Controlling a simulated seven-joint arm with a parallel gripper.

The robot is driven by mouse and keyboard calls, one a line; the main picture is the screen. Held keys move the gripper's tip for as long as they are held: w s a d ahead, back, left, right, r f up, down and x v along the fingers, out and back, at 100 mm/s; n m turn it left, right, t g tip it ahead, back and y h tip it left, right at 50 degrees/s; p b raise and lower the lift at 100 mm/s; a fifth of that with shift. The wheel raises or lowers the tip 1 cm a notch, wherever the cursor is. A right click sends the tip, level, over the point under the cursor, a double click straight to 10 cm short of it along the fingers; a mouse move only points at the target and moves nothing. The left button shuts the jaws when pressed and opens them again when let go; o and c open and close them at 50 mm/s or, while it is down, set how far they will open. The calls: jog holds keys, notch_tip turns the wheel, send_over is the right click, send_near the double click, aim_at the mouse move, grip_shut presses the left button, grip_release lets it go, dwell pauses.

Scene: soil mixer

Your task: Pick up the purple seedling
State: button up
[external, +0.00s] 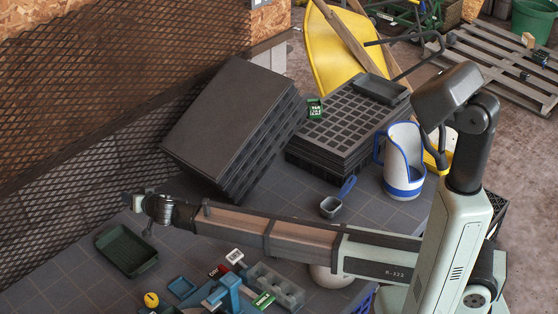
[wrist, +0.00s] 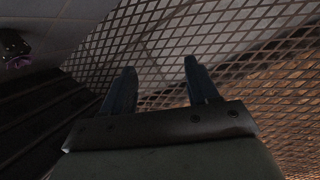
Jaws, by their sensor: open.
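A small purple thing (wrist: 18,62) shows at the far left edge of the wrist view, under a dark object (wrist: 12,42); it may be the purple seedling, but it is too small and cut off to tell. I cannot make out a purple seedling in the external view. My gripper (external: 137,201) is at the left of the external view, above the table near the mesh wall. In the wrist view its two fingers (wrist: 162,78) are apart with nothing between them, facing the mesh. The purple thing is well to the left of the fingers.
The metal mesh (external: 75,120) stands close behind my gripper. A stack of black trays (external: 230,120) leans beside my arm. A dark green tray (external: 127,250) lies below. Cell trays (external: 345,125), a white-blue jug (external: 403,165) and a scoop (external: 331,206) stand farther right.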

jog(key=w+d+r+n+g+h, duration=0.1)
jog(key=w+d+n+g+h, duration=0.25)
jog(key=d+g, duration=0.2)
jog(key=w+d+r+n+g+h, duration=0.2)
jog(key=w+d+g+h, duration=0.15)
jog(key=d, duration=0.35)
jog(key=f, duration=0.3)
jog(key=a+f, duration=0.1)
jog(key=f, duration=0.4)
jog(key=shift+a+f, duration=0.15)
jog(key=shift+f, duration=0.25)
jog(key=shift+w+f, duration=0.2)
jog(key=shift+f, duration=2.4)
grip_shut()
jog(key=shift+r, duration=0.15)
